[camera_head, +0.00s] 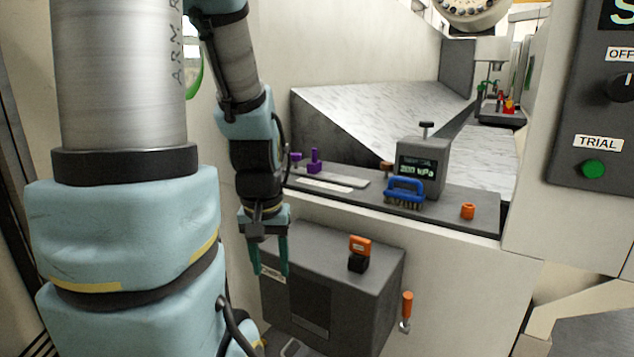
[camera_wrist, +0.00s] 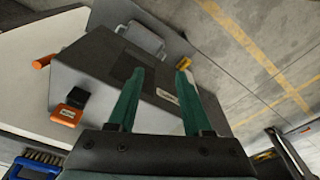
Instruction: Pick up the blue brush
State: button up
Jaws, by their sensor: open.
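The blue brush (camera_head: 405,190) lies on a dark grey shelf (camera_head: 470,200), bristles down, in front of a grey gauge box. In the wrist view the brush (camera_wrist: 40,160) shows at the lower left corner, partly cut off by the frame edge. My gripper (camera_head: 273,268) hangs to the left of the brush and lower than the shelf, beside a dark grey box. Its two green fingers are apart with nothing between them, which the wrist view (camera_wrist: 156,80) also shows.
The gauge box (camera_head: 424,165) stands right behind the brush. An orange cap (camera_head: 467,211) sits to its right, purple parts (camera_head: 314,162) to its left. Below, the dark grey box (camera_head: 340,270) juts out with an orange-and-black switch (camera_head: 359,252). An orange-handled tool (camera_head: 406,308) hangs beside it.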

aim_at(394, 195)
jog(key=k+l+u, duration=0.15)
jog(key=u, duration=0.3)
jog(key=k+l+u, duration=0.2)
jog(key=u, duration=0.25)
jog(key=k+l+u, duration=0.2)
jog(key=u, duration=0.25)
jog(key=k+l, duration=0.1)
jog(key=k, duration=0.1)
